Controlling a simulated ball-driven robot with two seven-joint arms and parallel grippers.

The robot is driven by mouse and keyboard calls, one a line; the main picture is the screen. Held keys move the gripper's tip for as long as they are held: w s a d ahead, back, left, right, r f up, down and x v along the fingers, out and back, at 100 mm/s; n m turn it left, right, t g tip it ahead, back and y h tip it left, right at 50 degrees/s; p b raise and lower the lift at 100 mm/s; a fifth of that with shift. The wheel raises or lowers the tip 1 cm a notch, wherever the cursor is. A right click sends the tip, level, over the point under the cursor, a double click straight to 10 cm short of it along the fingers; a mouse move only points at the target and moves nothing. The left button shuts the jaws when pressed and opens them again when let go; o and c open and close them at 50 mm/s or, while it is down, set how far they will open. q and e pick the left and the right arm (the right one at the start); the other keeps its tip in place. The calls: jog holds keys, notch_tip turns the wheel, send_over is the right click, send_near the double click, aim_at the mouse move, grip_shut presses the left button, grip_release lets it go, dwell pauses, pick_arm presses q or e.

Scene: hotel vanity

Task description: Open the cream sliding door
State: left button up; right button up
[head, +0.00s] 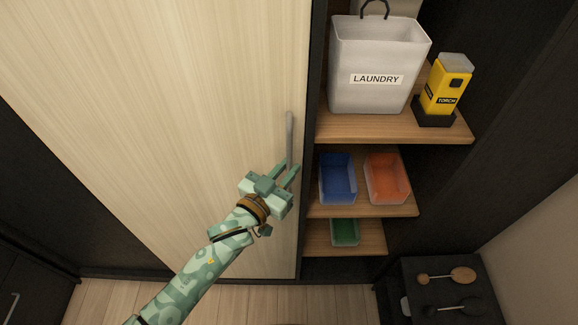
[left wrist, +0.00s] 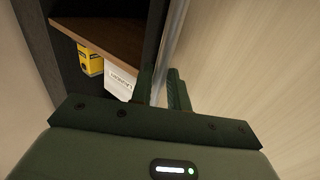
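The cream sliding door (head: 170,110) fills the left and middle of the head view, with pale vertical wood grain. Its grey bar handle (head: 289,138) stands upright near the door's right edge. My left gripper (head: 289,168) is at the handle's lower end, its fingers apart, one on each side of the bar. In the left wrist view the handle (left wrist: 168,40) runs down between the two fingers (left wrist: 162,85). Whether either finger touches the bar is hard to tell. My right gripper is not in view.
Right of the door are open shelves with a white laundry bin (head: 372,65), a yellow torch (head: 445,85), a blue tray (head: 337,178), an orange tray (head: 388,178) and a green tray (head: 345,232). A dark cabinet (head: 415,270) with brushes stands at lower right.

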pick_arm(q)
jog(key=shift+w+d, duration=0.35)
jog(key=shift+w, duration=0.15)
jog(key=shift+c, duration=0.4)
